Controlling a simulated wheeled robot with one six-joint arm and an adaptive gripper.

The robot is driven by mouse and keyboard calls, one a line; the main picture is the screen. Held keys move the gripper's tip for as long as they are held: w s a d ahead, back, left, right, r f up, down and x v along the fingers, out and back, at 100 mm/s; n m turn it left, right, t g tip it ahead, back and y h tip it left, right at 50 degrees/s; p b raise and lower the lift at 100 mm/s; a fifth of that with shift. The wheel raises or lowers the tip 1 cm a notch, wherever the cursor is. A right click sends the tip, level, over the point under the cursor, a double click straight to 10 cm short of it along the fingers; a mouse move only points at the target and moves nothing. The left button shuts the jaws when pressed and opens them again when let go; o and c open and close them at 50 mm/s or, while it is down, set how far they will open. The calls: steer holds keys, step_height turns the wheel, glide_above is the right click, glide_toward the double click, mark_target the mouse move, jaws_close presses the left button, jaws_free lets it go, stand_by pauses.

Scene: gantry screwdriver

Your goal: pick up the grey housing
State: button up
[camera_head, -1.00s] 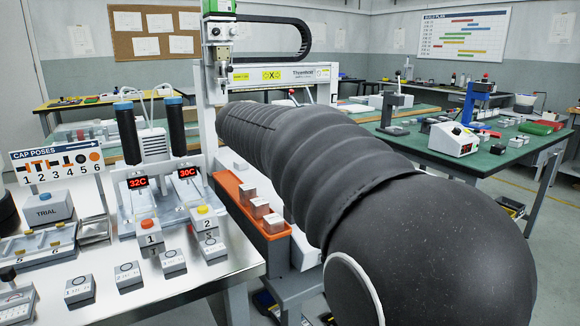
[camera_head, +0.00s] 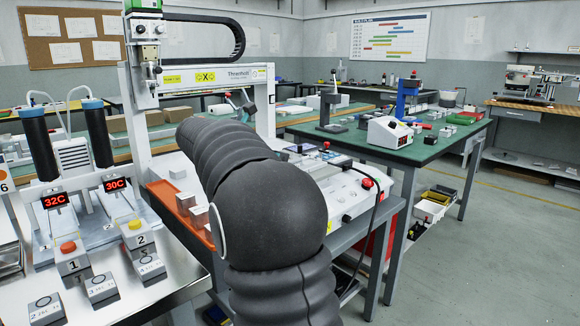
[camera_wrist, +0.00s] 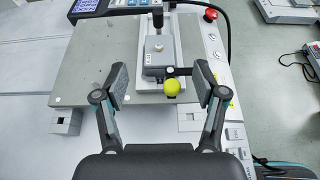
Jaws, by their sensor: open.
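In the wrist view, a grey block with a round mark on top (camera_wrist: 158,47), which looks like the grey housing, sits in a metal fixture (camera_wrist: 150,72) on a grey plate. A yellow ball knob on a dark lever (camera_wrist: 172,87) stands at the fixture's near end. My gripper (camera_wrist: 160,83) is open and empty. Its fingers are spread left and right, with the knob showing between them and the block farther up the picture. I cannot tell the height gap. In the head view my black-sleeved arm hides my gripper and the fixture.
A dark screwdriver tip (camera_wrist: 157,19) shows just beyond the block. The gantry (camera_head: 200,78) rises behind my arm. A red button (camera_wrist: 211,15) and a control panel (camera_head: 345,190) lie to the right. An orange tray (camera_head: 165,197) with grey blocks is on the left.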

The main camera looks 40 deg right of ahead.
steer(key=shift+b+x, duration=0.35)
steer(key=shift+x, duration=2.3)
steer(key=shift+r, duration=0.25)
steer(key=c, duration=1.3)
